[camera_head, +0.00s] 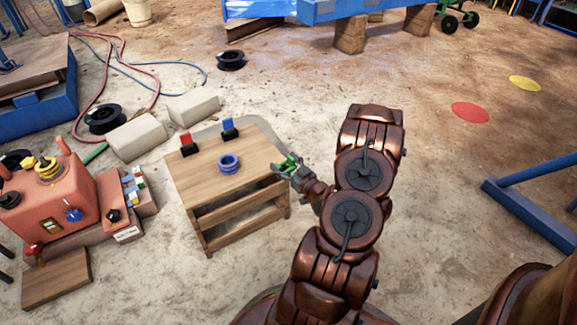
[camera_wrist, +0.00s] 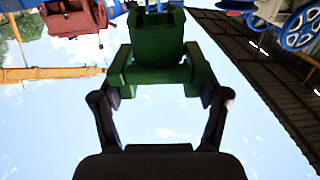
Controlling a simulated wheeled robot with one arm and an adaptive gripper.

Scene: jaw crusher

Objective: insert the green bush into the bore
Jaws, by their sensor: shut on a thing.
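The green bush (camera_head: 291,160) is held in my gripper (camera_head: 284,168), at the right edge of the small wooden table in the head view. In the wrist view the green bush (camera_wrist: 158,40) sits between the fingertips of my gripper (camera_wrist: 158,75), seen against bright sky. A blue ring (camera_head: 229,164) with a central opening stands on the tabletop, left of my gripper and apart from it. It may be the part with the bore; I cannot tell for sure. The far end of the bush is hard to make out.
The wooden table (camera_head: 208,184) also bears a red-topped block (camera_head: 187,144) and a blue-topped block (camera_head: 228,128) at its back edge. A reddish machine (camera_head: 50,205) with knobs stands to the left. Pale blocks (camera_head: 138,137) and hoses lie behind. Open floor lies right of my arm.

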